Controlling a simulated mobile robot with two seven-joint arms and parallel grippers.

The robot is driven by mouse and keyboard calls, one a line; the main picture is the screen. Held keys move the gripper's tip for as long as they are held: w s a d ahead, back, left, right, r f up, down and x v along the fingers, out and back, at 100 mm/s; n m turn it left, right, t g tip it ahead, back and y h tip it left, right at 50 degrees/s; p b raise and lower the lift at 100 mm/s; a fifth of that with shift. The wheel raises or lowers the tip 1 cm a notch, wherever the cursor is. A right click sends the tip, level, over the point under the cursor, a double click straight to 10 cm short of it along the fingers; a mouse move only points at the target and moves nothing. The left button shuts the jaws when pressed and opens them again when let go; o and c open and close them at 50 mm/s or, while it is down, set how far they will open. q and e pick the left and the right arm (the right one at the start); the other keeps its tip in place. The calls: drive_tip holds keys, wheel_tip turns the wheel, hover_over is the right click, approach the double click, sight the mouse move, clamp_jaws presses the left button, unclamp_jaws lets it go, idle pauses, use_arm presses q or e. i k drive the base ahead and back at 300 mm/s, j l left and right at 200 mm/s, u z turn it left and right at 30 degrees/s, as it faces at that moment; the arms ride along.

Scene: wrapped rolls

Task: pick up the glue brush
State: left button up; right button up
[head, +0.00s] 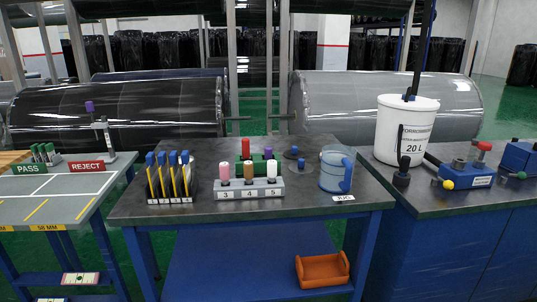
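No thing in the head view is plainly a glue brush. A black upright tool (401,160) with a slim shaft and a wider dark lower end stands against the front of a white bucket marked 20 L (408,115). I cannot tell if it is the brush. A long dark rod (421,50) rises from the bucket's lid, with a blue piece at its base. Several blue-topped yellow tools (171,178) stand in a black rack on the middle table (290,212). Neither of my grippers is in view.
A numbered grey block (249,188) holds several coloured pegs. A clear jug (337,169) with a blue handle stands right of it. An orange tray (322,270) lies on the lower shelf. A blue device (468,174) sits on the right bench. The middle table's front strip is clear.

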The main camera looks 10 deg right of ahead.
sight(245, 142)
drive_tip(key=i+l, duration=0.1)
drive_tip(key=l, duration=0.4)
drive_tip(key=i+l, duration=0.1)
drive_tip(key=l, duration=0.35)
drive_tip(key=i+l, duration=0.1)
drive_tip(key=l, duration=0.4)
drive_tip(key=i+l, duration=0.1)
drive_tip(key=l, duration=0.4)
